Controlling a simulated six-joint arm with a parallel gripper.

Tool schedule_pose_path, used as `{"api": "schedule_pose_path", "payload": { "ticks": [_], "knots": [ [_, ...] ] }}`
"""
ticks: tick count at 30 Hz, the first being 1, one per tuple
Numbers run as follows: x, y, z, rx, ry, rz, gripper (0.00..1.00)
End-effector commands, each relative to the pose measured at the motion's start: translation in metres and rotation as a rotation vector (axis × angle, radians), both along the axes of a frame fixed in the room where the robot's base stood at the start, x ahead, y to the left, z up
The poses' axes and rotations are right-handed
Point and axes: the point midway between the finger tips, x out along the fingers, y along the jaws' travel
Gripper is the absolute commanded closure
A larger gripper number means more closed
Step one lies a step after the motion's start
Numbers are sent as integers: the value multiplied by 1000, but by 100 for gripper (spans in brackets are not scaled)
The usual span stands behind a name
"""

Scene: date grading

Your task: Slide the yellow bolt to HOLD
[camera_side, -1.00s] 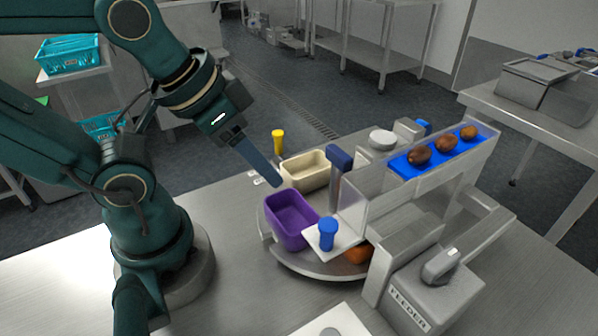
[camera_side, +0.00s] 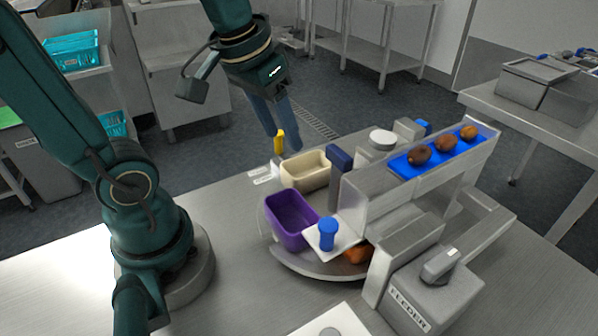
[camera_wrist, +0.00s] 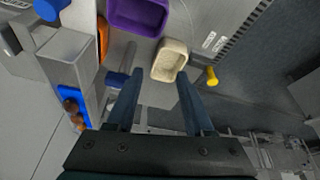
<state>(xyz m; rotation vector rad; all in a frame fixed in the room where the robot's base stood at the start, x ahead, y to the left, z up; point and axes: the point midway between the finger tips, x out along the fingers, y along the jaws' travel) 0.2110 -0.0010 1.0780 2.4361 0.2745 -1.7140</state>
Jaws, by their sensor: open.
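The yellow bolt (camera_side: 279,143) stands upright at the far edge of the metal table, left of the cream tray. In the wrist view the yellow bolt (camera_wrist: 211,76) lies to the right of my right finger, outside the gap between the fingers. My gripper (camera_side: 284,141) is open and empty, its fingers pointing down close to the bolt in the side view. In the wrist view my gripper (camera_wrist: 159,76) has the cream tray between and beyond its fingertips. Two small white labels (camera_side: 262,174) lie near the bolt; their text is too small to read.
The cream tray (camera_side: 324,172) and purple tray (camera_side: 308,239) sit on a round turntable (camera_side: 303,269). A blue-topped post (camera_side: 334,187) stands beside them. The grey feeder (camera_side: 430,299) and a blue strip (camera_side: 402,165) with dates are at right. Table left of the trays is clear.

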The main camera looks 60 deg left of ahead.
Motion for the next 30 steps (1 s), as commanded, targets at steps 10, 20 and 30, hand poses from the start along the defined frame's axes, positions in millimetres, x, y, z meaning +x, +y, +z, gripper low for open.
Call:
{"api": "schedule_pose_path", "payload": {
  "ticks": [10, 20, 30],
  "knots": [
    [59, 84, -31, -79, 189, 318, 47],
    [74, 146, -76, -147, 300, 520, 47],
    [73, 153, -103, -156, 315, 542, 47]
  ]
}}
